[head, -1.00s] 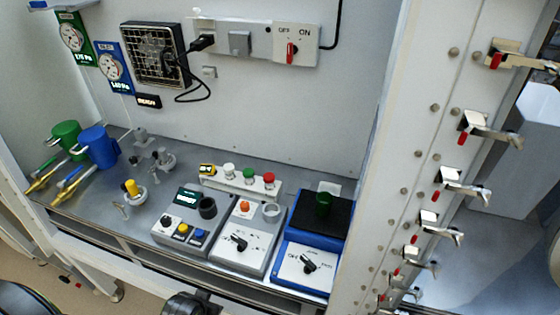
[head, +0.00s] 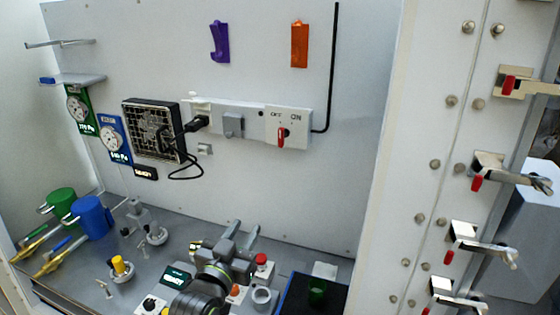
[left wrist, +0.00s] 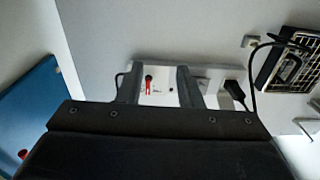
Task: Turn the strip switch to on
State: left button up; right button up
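The power strip (head: 232,122) is a long pale bar on the back wall. Its switch panel (head: 300,130) at the right end carries OFF and ON labels and a red switch handle (head: 281,137). The handle looks roughly vertical; I cannot tell for sure which label it is set to. In the left wrist view the red handle (left wrist: 148,82) shows between my fingers, some way beyond them. My left gripper (head: 242,232) is open and empty, below the strip and in front of the bench, its fingers pointing up toward the wall. My right gripper is not in view.
A black plug (head: 200,122) with a cable sits in the strip, left of the switch. A fan grille (head: 153,130) is further left. Purple (head: 219,42) and orange (head: 299,44) holders hang above. Several clamps line the right-hand frame post. The wall around the switch is mostly clear.

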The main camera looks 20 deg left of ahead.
pick_arm(q)
notch_tip(320, 180, up, 10)
jog(key=w+d+t, duration=0.2)
jog(key=w+t, duration=0.1)
jog(key=t, duration=0.1)
jog(key=p, duration=0.5)
send_near(280, 133)
jog(key=x, duration=0.3)
jog(key=p+x, duration=0.1)
jog(key=x, duration=0.7)
jog(key=shift+c, duration=0.4)
grip_shut()
